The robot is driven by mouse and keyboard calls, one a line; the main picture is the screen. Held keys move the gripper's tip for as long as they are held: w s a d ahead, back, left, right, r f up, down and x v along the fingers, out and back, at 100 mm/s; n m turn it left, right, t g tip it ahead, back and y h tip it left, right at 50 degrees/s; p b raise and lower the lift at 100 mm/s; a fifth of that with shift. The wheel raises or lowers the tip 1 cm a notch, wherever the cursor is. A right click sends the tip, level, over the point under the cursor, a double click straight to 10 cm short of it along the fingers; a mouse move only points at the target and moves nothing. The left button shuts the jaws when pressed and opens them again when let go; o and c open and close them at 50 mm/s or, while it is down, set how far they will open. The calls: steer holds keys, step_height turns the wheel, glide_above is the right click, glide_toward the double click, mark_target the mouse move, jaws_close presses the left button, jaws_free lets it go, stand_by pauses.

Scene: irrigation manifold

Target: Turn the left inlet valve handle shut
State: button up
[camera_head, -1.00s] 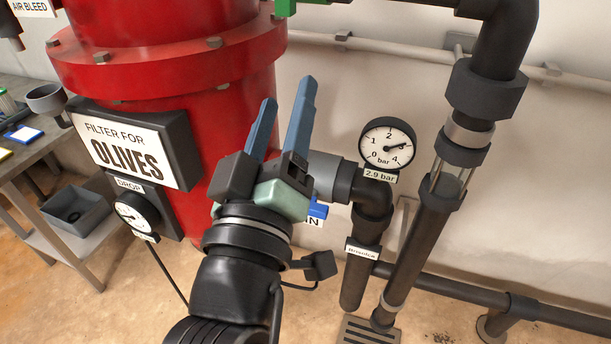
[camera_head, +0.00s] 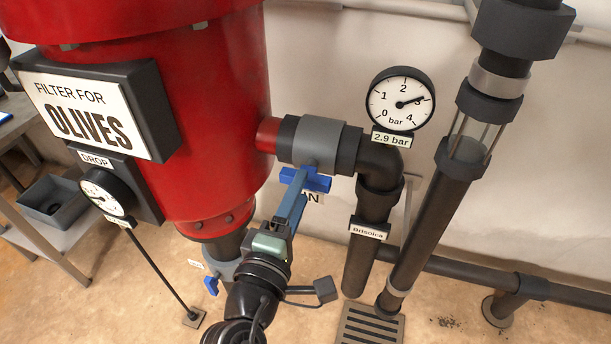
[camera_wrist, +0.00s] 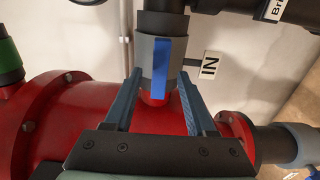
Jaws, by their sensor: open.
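The inlet valve is a grey body (camera_head: 336,140) on the short pipe between the red filter and the dark elbow. Its bright blue handle (camera_head: 319,182) lies along the pipe, partly hidden by my fingers in the head view. The wrist view shows the handle (camera_wrist: 160,62) lengthwise between my fingers, with a gap on each side. My gripper (camera_wrist: 160,75) is open and empty, its blue-grey fingers either side of the handle. In the head view my gripper (camera_head: 304,172) reaches up to the handle from below. A sign reading "IN" (camera_wrist: 209,66) is beside the valve.
The red filter tank (camera_head: 215,110) stands close at left. A pressure gauge (camera_head: 400,101) labelled 2.9 bar is right of the valve. Dark pipes (camera_head: 430,230) run down at right. A lower valve has a small blue handle (camera_head: 211,285). A floor grate (camera_head: 370,325) is below.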

steer(key=shift+x, duration=2.05)
steer(key=shift+a, duration=0.1)
jaws_close()
